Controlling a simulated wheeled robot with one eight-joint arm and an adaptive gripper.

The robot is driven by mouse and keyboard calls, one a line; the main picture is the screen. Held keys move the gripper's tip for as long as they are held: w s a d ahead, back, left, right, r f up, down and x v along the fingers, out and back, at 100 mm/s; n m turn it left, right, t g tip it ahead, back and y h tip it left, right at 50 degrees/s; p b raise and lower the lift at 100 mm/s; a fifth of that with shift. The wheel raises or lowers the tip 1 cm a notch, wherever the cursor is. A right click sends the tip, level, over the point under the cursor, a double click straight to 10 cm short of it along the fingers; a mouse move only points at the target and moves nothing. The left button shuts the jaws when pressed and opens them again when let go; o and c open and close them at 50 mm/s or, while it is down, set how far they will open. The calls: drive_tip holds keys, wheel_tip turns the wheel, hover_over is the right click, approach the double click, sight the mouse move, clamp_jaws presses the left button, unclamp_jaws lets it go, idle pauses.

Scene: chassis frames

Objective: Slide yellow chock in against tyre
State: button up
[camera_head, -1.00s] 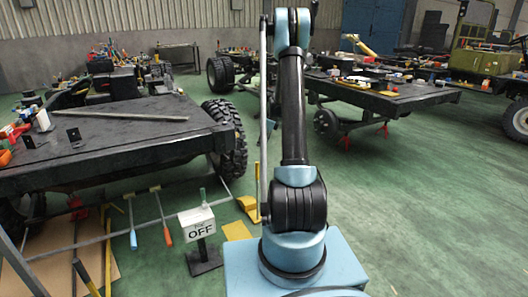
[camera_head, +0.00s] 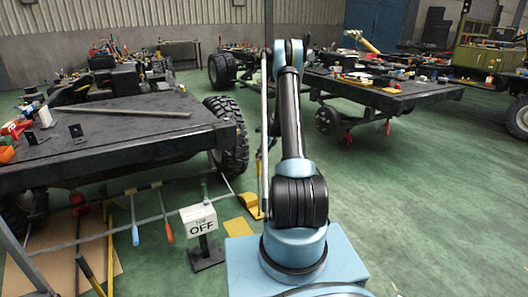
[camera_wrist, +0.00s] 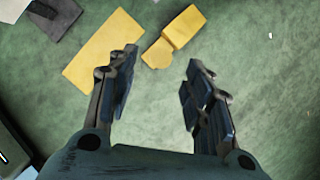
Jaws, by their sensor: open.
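A gap of floor seems to lie between chock and tyre. In the wrist view the chock (camera_wrist: 180,30) is a yellow block with a lower, angled end, beyond my fingertips. My gripper (camera_wrist: 158,78) is open and empty, with bare floor between its fingers.
A flat yellow floor patch (camera_wrist: 103,50) lies left of the chock in the wrist view. A white OFF sign (camera_head: 199,220) on a black stand is at left of my base. The chassis frame (camera_head: 110,135) overhangs the left. Floor at the right is clear.

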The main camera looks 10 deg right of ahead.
drive_tip(key=x, duration=1)
drive_tip(key=shift+a+f, duration=0.15)
drive_tip(key=shift+f, duration=0.2)
drive_tip(key=shift+w, duration=0.1)
clamp_jaws()
drive_tip(key=shift+w, duration=0.1)
